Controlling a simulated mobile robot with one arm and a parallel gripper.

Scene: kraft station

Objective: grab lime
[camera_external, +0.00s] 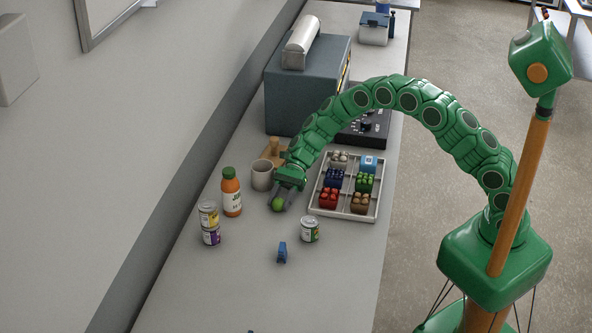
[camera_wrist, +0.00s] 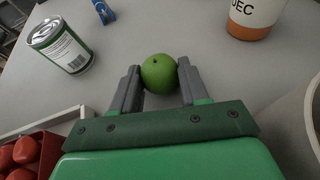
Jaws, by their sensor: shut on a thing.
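The lime (camera_external: 278,204) is a small green ball at the end of my gripper, over the counter in the outside view. In the wrist view the lime (camera_wrist: 159,73) sits between the two grey fingertips of my gripper (camera_wrist: 160,80), with a finger on each side. My gripper is shut on it. I cannot tell whether the lime touches the counter or is a little above it.
A divided tray (camera_external: 352,208) of coloured pieces is right of my gripper. A mug (camera_external: 262,175) and an orange bottle (camera_external: 231,192) stand left.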

